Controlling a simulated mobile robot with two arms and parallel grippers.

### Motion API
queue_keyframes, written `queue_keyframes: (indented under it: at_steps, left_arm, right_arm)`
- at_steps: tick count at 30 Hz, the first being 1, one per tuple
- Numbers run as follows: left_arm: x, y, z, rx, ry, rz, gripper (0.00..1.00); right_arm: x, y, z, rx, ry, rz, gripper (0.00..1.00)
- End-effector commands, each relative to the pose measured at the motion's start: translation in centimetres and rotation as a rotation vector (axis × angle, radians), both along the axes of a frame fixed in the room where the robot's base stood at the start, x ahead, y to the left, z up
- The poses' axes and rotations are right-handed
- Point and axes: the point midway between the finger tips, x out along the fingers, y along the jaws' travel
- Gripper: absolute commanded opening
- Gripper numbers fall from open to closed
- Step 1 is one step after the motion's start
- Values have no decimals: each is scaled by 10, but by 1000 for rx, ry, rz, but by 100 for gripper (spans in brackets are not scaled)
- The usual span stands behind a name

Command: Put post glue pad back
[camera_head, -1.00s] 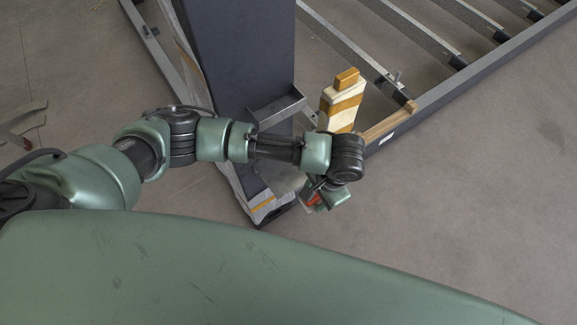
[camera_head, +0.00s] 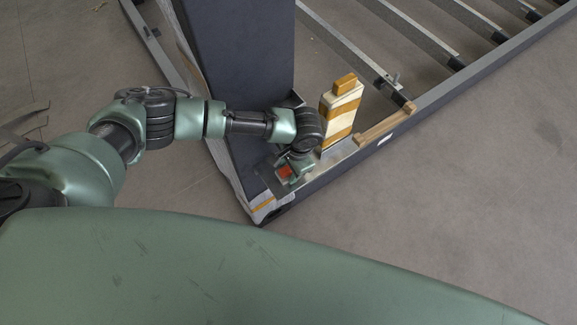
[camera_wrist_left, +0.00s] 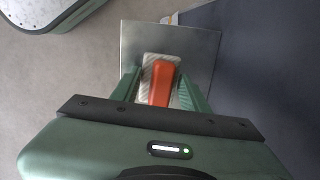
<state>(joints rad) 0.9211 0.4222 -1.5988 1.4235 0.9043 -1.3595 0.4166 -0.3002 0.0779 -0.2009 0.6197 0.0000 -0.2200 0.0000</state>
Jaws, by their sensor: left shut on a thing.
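My left gripper (camera_head: 290,172) is at the corner of the frame, beside the foot of the dark post (camera_head: 240,70). In the left wrist view its fingers (camera_wrist_left: 160,92) are shut on an orange handle (camera_wrist_left: 160,80) with a pale patch around it. A flat grey metal plate (camera_wrist_left: 200,45) lies beyond the handle. The orange also shows in the head view (camera_head: 285,171). I cannot tell whether the plate is fixed to the handle or touches the post. My right gripper is not in view.
A cream and amber striped block (camera_head: 341,118) stands upright on the frame rail, close to my left wrist. A wooden strip (camera_head: 384,125) lies on the rail (camera_head: 440,91) to its right. Metal slats (camera_head: 415,28) cross the frame behind. The floor (camera_head: 450,190) at right is clear.

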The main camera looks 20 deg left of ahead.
Motion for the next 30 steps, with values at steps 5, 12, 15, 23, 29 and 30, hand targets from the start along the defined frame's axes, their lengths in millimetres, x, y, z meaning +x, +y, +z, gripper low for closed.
queue_keyframes:
  at_steps: [5, 12, 15, 23, 29, 30]
  left_arm:
    - [-1, 0, -2, 1, 2, -1, 50]
    - [-1, 0, -2, 1, 2, -1, 67]
    - [-1, 0, -1, 1, 2, -1, 67]
    - [-1, 0, -8, 1, 0, -3, 67]
    - [-2, -4, 21, -1, 2, -2, 67]
    - [-2, -4, 27, -1, 2, -1, 67]
  right_arm:
    - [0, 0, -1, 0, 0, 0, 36]
    - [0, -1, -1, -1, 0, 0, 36]
    - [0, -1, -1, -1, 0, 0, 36]
    - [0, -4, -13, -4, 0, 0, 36]
    - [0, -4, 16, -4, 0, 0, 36]
    - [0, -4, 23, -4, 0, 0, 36]
